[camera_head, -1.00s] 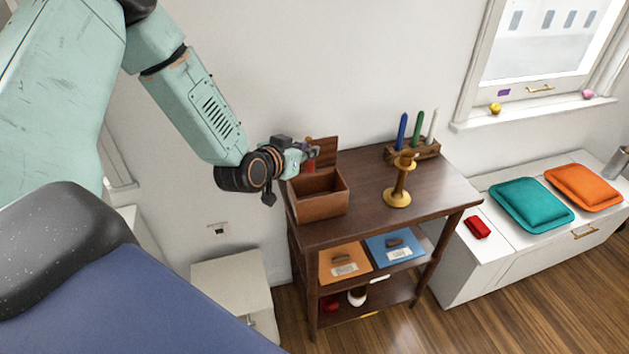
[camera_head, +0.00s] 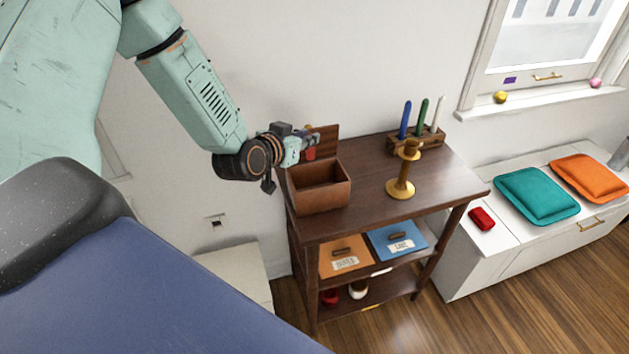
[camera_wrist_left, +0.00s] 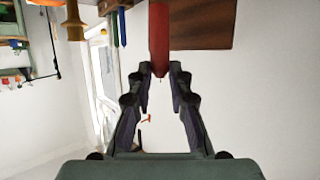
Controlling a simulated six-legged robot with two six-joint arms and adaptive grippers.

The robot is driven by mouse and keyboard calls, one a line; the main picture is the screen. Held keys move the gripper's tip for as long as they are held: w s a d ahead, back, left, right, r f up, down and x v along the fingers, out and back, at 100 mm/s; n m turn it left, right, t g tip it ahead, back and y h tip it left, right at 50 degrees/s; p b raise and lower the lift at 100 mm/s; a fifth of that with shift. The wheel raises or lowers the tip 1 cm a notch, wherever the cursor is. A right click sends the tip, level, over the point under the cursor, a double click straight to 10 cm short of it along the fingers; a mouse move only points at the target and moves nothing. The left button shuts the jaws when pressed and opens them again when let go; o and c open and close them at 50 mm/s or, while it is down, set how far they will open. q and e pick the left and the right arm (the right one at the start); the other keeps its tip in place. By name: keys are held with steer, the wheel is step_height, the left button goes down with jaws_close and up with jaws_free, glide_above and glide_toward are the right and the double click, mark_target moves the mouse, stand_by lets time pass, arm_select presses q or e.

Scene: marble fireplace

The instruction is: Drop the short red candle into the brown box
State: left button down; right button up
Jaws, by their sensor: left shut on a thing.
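My left gripper (camera_head: 308,143) is shut on the short red candle (camera_head: 311,153). It holds the candle above the back part of the brown box (camera_head: 321,199), in front of the raised lid (camera_head: 325,140). In the left wrist view the red candle (camera_wrist_left: 159,38) sits between the fingertips (camera_wrist_left: 160,75), with the dark brown wood of the lid (camera_wrist_left: 205,25) behind it. The box stands open on the left end of the dark wooden shelf table (camera_head: 440,182). Its inside looks empty where I can see it. My right gripper is not in view.
A golden candlestick (camera_head: 402,180) stands right of the box. Behind it, a wooden holder (camera_head: 428,144) carries blue, green and white candles. Orange and blue folders (camera_head: 397,240) lie on the shelf below. A white bench (camera_head: 478,265) with cushions stands at the right.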

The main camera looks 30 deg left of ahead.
mark_target(308, 149)
arm_select(q)
steer(key=f+b, duration=0.1)
steer(key=f, duration=0.1)
steer(key=f+b, duration=0.1)
steer(key=f, duration=0.1)
steer(key=shift+w+a+b, duration=0.1)
steer(key=shift+w+b, duration=0.25)
steer(key=shift+w, duration=0.05)
steer(key=shift+s, duration=0.1)
steer(key=shift+s+r, duration=0.2)
steer(key=shift+f, duration=0.1)
steer(key=c, duration=1.6)
jaws_free()
steer(key=shift+w+a+f, duration=0.1)
steer(key=shift+w+a, duration=0.05)
steer(key=shift+o, duration=0.7)
steer(key=shift+w, duration=0.1)
steer(key=o, duration=0.3)
steer(key=shift+d, duration=0.2)
steer(key=shift+s, duration=0.2)
steer(key=shift+w+a, duration=0.1)
steer(key=shift+a, duration=0.05)
